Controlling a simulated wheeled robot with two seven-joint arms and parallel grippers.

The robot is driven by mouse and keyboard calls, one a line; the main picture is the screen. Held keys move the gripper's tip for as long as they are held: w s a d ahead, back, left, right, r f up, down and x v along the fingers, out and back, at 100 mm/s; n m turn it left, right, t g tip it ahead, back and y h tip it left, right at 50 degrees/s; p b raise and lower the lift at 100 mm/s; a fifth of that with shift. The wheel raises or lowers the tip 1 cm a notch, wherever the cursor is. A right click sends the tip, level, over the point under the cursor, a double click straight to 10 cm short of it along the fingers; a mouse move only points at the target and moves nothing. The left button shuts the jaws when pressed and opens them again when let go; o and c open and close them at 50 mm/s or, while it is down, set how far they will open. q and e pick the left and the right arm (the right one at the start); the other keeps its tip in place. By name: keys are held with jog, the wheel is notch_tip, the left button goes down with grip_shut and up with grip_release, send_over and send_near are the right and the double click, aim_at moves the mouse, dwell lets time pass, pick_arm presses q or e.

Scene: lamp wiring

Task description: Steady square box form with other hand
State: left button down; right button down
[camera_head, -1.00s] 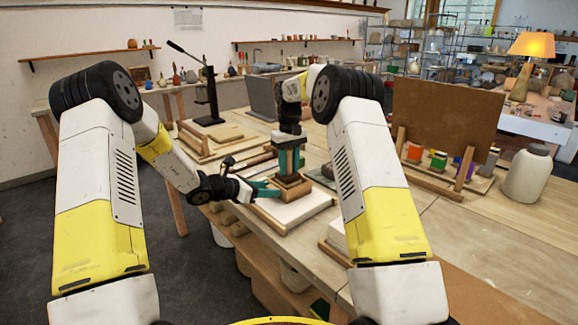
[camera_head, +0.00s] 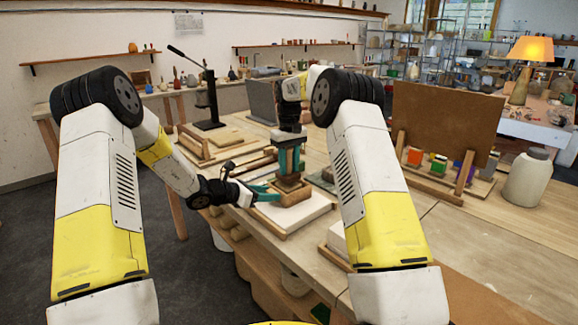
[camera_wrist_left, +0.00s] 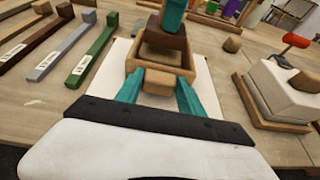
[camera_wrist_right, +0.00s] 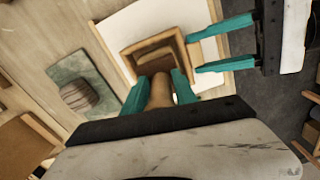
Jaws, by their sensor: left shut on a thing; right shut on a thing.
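The square box form (camera_head: 293,194), a small open wooden frame, sits on a white slab on a wooden board; it also shows in the left wrist view (camera_wrist_left: 133,62). My left gripper (camera_head: 272,194) is at its near left side, shut on a brown block (camera_wrist_left: 158,86) projecting from its wall. My right gripper (camera_head: 290,166) points down above the form, shut on the rounded wooden handle (camera_wrist_right: 160,92) of a tamper. The tamper's square block (camera_wrist_right: 157,56) is inside the form; its underside is hidden.
The white slab (camera_head: 303,215) has bare room around the form. A green-grey slab (camera_wrist_right: 88,92) with a small block lies beside the board. Coloured strips (camera_wrist_left: 68,55) lie left in the left wrist view. A stacked white block (camera_wrist_left: 287,90) stands right.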

jog(key=shift+f, duration=1)
jog(key=shift+r, duration=1.1)
jog(key=shift+f, duration=0.25)
jog(key=shift+f, duration=0.85)
